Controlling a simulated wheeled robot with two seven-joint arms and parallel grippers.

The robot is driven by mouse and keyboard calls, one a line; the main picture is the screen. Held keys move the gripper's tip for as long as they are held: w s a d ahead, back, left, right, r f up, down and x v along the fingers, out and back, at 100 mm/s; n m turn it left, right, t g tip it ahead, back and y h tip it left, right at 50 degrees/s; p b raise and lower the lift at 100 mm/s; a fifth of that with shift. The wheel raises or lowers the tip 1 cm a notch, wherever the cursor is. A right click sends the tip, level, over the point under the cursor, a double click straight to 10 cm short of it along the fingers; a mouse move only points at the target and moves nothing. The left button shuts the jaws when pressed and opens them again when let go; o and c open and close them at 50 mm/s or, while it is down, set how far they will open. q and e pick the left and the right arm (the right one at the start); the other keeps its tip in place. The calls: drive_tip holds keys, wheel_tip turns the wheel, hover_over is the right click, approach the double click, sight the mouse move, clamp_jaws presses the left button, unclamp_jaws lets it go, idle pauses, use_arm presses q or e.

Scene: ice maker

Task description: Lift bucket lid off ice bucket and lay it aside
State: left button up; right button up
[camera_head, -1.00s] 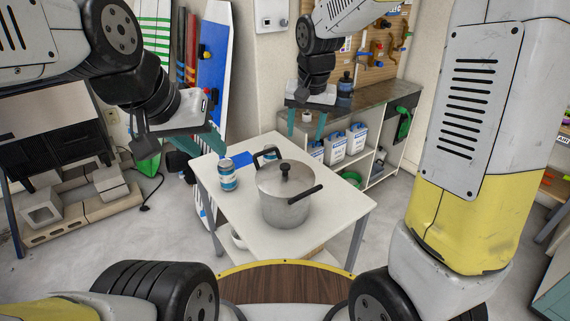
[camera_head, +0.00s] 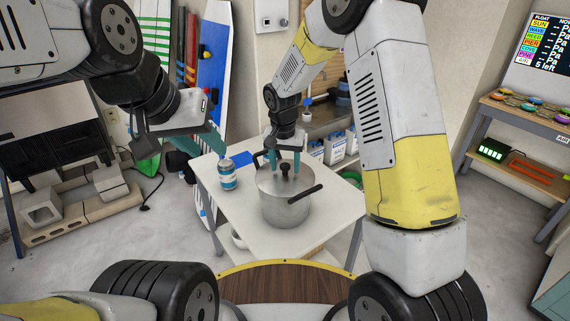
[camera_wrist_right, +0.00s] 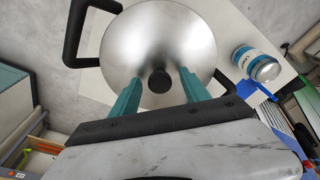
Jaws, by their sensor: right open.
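The ice bucket (camera_head: 284,208) is a grey metal pot with black side handles, standing upright on the white table. Its metal bucket lid (camera_head: 268,183) sits on top with a black knob (camera_head: 285,172) in the middle. In the right wrist view the lid (camera_wrist_right: 158,35) fills the upper middle, and its knob (camera_wrist_right: 159,81) lies between the fingertips. My right gripper (camera_head: 284,168) is open above the lid, teal fingers pointing down on either side of the knob; contact cannot be told. My left gripper (camera_head: 180,140) hangs left of the table, away from the bucket; its jaws are unclear.
The table's front left and right corner are bare. A shelf with white jugs stands behind.

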sight(285, 165)
drive_tip(key=shift+f, duration=0.3)
clamp_jaws()
wheel_tip(285, 165, up, 10)
drive_tip(key=shift+r, duration=0.1)
drive_tip(key=c, duration=0.7)
unclamp_jaws()
clamp_jaws()
